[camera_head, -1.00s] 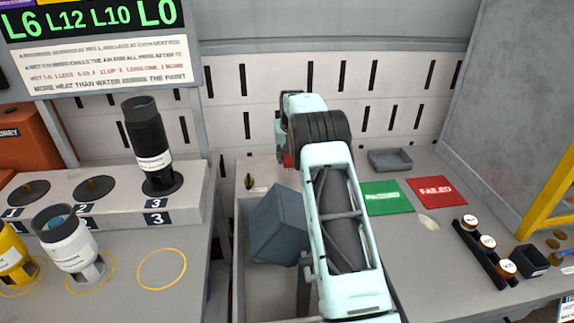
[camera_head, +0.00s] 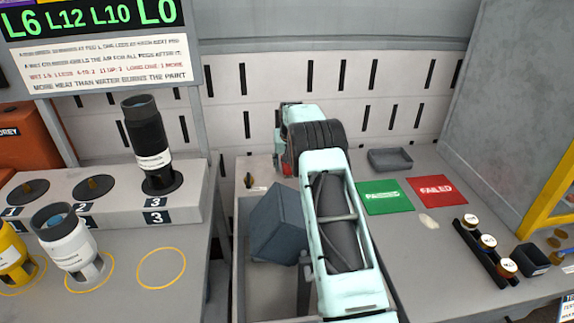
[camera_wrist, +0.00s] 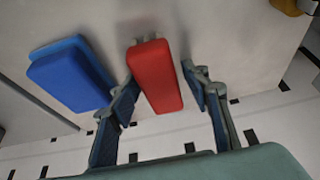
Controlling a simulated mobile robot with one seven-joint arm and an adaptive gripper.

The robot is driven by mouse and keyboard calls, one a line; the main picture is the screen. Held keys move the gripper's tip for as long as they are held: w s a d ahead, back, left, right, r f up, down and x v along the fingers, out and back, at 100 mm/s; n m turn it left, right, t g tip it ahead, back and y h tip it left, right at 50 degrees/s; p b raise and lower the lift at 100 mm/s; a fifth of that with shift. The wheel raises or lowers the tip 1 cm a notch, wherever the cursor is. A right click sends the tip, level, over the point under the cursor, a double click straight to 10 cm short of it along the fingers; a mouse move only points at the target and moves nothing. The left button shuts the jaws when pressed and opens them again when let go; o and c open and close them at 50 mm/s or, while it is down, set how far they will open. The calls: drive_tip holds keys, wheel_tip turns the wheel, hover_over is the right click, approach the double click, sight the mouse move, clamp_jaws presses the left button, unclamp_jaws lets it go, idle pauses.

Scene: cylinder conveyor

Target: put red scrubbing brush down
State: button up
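The red scrubbing brush (camera_wrist: 155,76) lies between the two fingers of my gripper (camera_wrist: 160,80) in the wrist view. The fingers are spread on either side of it, with narrow gaps showing, so the gripper looks open around it. A blue brush (camera_wrist: 70,76) lies to the left of the red one, outside the fingers. In the head view, my gripper (camera_head: 283,165) is at the back of the table, mostly hidden by my arm. Only a small patch of the red brush (camera_head: 288,170) shows there.
A blue-grey box (camera_head: 277,222) sits in the open bin left of my forearm. A grey tray (camera_head: 390,159), green mat (camera_head: 386,198) and red mat (camera_head: 437,191) lie to the right. A small yellow-and-black item (camera_head: 249,181) is left of my gripper.

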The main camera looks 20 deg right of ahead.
drive_tip(key=shift+f, duration=0.1)
drive_tip(key=shift+s+r, duration=0.1)
drive_tip(key=shift+r, duration=0.45)
drive_tip(key=v, duration=1.1)
drive_tip(key=shift+r+p, duration=0.25)
drive_tip(key=shift+p, duration=0.05)
drive_tip(key=shift+a, duration=0.1)
